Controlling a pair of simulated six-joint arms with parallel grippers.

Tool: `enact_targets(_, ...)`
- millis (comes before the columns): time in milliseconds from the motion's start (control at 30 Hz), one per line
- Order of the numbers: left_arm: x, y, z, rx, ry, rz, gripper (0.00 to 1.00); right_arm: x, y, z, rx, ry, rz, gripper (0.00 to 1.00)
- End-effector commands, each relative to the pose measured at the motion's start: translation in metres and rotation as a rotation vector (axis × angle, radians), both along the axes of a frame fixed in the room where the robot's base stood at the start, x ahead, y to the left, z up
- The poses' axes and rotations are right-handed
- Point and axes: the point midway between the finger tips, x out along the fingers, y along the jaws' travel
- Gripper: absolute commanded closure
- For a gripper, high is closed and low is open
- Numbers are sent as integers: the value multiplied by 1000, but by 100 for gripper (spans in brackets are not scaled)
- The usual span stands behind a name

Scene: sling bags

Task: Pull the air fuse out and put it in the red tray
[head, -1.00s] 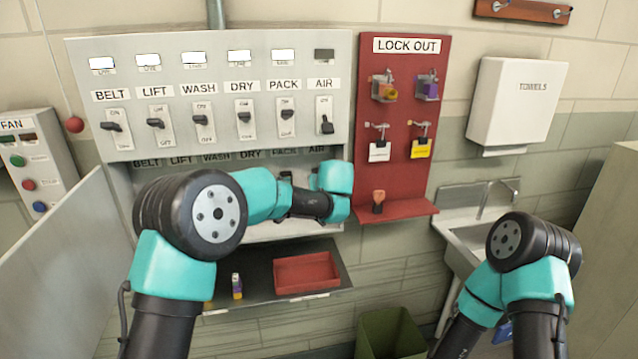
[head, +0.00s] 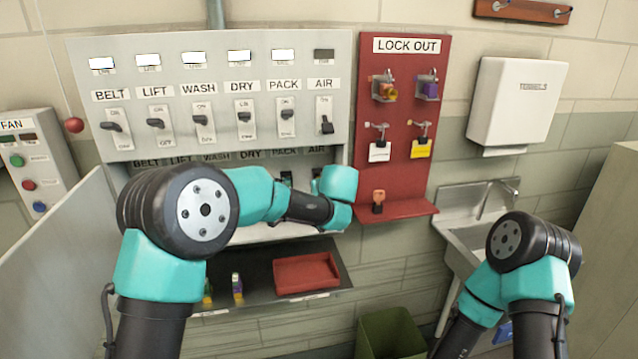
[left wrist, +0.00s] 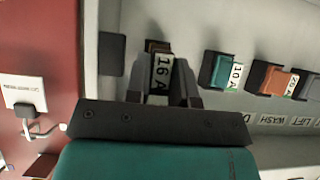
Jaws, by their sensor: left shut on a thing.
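My left gripper (left wrist: 160,95) is shut on a fuse (left wrist: 161,72) labelled 16 A, in the left wrist view. A brown and dark part shows just behind the label. A flat dark rectangle (left wrist: 112,54) sits on the panel beside it. I cannot tell whether the fuse is clear of its seat. In the head view my left arm covers most of the fuse row under the AIR label (head: 320,84), and the left fingertips are hidden. The red tray (head: 307,272) lies on the dark shelf below and looks empty. My right gripper is out of view.
A teal 10 A fuse (left wrist: 226,72) and an orange 20 A fuse (left wrist: 272,78) are beside the held one. Small bottle-like items (head: 237,286) stand left of the tray. The red lockout board (head: 400,160) with its ledge borders the panel on the right.

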Motion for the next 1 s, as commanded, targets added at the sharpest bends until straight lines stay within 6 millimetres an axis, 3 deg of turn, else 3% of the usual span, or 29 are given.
enact_targets(600, -19, -4, 1, -1, 0, 1, 100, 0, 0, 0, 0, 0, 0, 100)
enact_targets(1000, -20, -5, 0, -1, 0, 1, 100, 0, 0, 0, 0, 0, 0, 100)
